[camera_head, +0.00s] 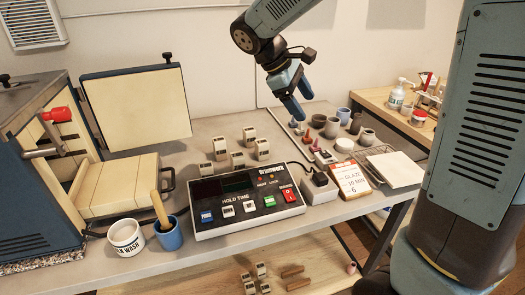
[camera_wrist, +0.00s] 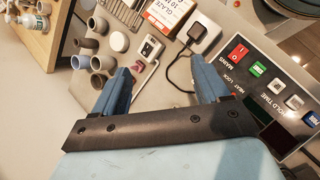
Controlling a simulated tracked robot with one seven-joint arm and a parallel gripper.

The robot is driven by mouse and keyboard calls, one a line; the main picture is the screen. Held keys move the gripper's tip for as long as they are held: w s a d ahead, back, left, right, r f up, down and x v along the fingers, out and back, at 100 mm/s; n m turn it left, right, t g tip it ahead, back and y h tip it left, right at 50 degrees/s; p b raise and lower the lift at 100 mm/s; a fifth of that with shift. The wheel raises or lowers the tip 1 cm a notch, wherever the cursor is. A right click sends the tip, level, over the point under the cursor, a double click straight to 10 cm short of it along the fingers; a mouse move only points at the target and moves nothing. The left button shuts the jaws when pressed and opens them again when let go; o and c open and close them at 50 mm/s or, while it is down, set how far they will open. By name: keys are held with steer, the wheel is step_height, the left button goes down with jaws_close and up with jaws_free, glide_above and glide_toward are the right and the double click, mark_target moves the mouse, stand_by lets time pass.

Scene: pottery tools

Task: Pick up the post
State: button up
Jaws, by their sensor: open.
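Several short cream blocks with dark marks stand on the table behind the control box; one is the block (camera_head: 249,136) at the back, another the block (camera_head: 220,149) to its left. They look like kiln posts, but I cannot tell which piece the task means. My gripper (camera_head: 301,108) is open and empty above the back right of the table, right of these blocks. In the wrist view my gripper (camera_wrist: 162,68) has its fingers spread, with bare table and a dark cable between and beyond them. A small reddish piece (camera_wrist: 139,67) lies near the left finger. The cream blocks are out of the wrist view.
The control box (camera_head: 247,200) stands at the front middle, with a power adapter (camera_head: 320,186) to its right.

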steer(key=w+a+f+n+t+h, duration=0.1)
steer(key=w+a+f+n+h, duration=0.15)
steer(key=w+a, duration=0.2)
steer(key=w+a+f+n+h, duration=0.1)
steer(key=w+a+f+n, duration=0.25)
steer(key=a, duration=0.25)
steer(key=n+t+h, duration=0.2)
steer(key=n+t, duration=0.1)
steer(key=n, duration=0.1)
glide_toward(258, 142)
steer(key=x, duration=0.4)
steer(key=shift+w+r, duration=0.1)
steer(key=shift+r, duration=0.15)
steer(key=shift+s+f+x, duration=0.1)
steer(key=shift+f+x, duration=0.05)
steer(key=shift+x, duration=1.15)
steer(key=shift+s+f+x, duration=0.1)
steer(key=shift+x, duration=1.2)
steer(key=c, duration=1.2)
steer(key=shift+c, duration=0.2)
